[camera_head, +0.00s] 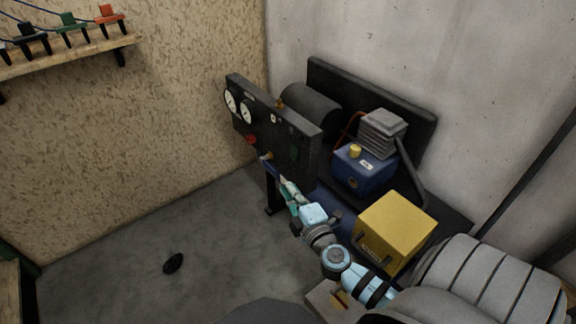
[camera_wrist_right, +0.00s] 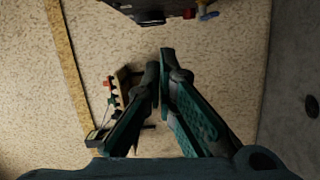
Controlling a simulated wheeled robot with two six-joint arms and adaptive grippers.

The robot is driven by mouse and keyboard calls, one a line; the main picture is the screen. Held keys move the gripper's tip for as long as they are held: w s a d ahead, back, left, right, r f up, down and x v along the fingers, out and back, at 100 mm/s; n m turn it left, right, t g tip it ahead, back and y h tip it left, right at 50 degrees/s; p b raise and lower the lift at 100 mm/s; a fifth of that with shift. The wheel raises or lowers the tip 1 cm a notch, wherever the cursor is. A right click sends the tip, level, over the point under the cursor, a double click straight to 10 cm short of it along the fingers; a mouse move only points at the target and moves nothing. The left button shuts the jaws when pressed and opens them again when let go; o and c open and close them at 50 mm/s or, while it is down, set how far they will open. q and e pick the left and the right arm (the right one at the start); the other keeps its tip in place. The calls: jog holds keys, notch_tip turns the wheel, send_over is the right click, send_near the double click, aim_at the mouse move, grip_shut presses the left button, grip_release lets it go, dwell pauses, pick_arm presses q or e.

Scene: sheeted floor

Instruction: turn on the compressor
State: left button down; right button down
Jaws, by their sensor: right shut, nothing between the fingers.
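The compressor has a blue motor block (camera_head: 364,172) with a grey finned head (camera_head: 382,132) and stands against the grey wall. A dark control panel (camera_head: 290,135) stands in front of it, with two white round gauges, a red knob (camera_head: 251,139) and small fittings. My left gripper is not in view.
A yellow box (camera_head: 398,226) stands close to my right arm. A wooden shelf (camera_head: 70,60) with red, green and black clamp-like items hangs on the board wall at left. A small black disc (camera_head: 173,263) lies on the floor, which is otherwise largely clear at left.

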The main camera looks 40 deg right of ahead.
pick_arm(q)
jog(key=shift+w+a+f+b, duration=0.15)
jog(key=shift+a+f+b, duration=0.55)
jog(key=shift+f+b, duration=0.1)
pick_arm(e)
jog(key=w+d, duration=0.6)
jog(key=w, duration=0.3)
jog(key=shift+w+d+f, duration=0.25)
jog(key=shift+d+f, duration=0.05)
jog(key=shift+f, duration=0.1)
pick_arm(q)
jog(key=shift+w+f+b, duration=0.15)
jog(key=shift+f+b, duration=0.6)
jog(key=shift+b, duration=0.05)
pick_arm(e)
jog(key=s+a+f+n, duration=0.1)
jog(key=s+a, duration=0.4)
jog(key=s, duration=0.4)
jog(key=shift+s+a+f, duration=0.15)
jog(key=shift+s+a, duration=0.2)
jog(key=shift+a, duration=0.05)
